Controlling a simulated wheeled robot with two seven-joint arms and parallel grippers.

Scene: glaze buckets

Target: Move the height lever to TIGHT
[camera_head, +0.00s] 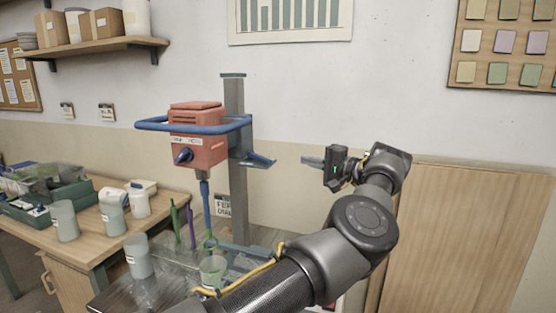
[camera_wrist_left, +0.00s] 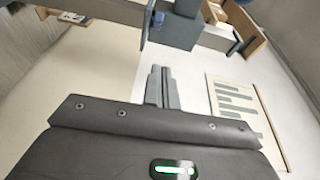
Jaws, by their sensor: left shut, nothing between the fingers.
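The red mixer head (camera_head: 199,135) with its blue ring guard is mounted on a grey upright column (camera_head: 236,190). A blue lever (camera_head: 262,160) sticks out from the column's right side, at about the mixer's height. My left gripper (camera_head: 308,160) is to the right of the lever, its fingers pointing left towards it, with a gap between them. In the left wrist view its fingers (camera_wrist_left: 162,88) are together and empty. A grey-blue part of the stand (camera_wrist_left: 175,30) is just beyond the fingertips. I cannot read any TIGHT mark. My right gripper is not in view.
Glaze cups (camera_head: 137,257), a green stirrer and a purple stirrer stand around the mixer's base. A wooden side table (camera_head: 90,233) with bottles and a green crate (camera_head: 45,196) is at the left. A wooden panel (camera_head: 455,235) stands at the right. Wall space above my arm is clear.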

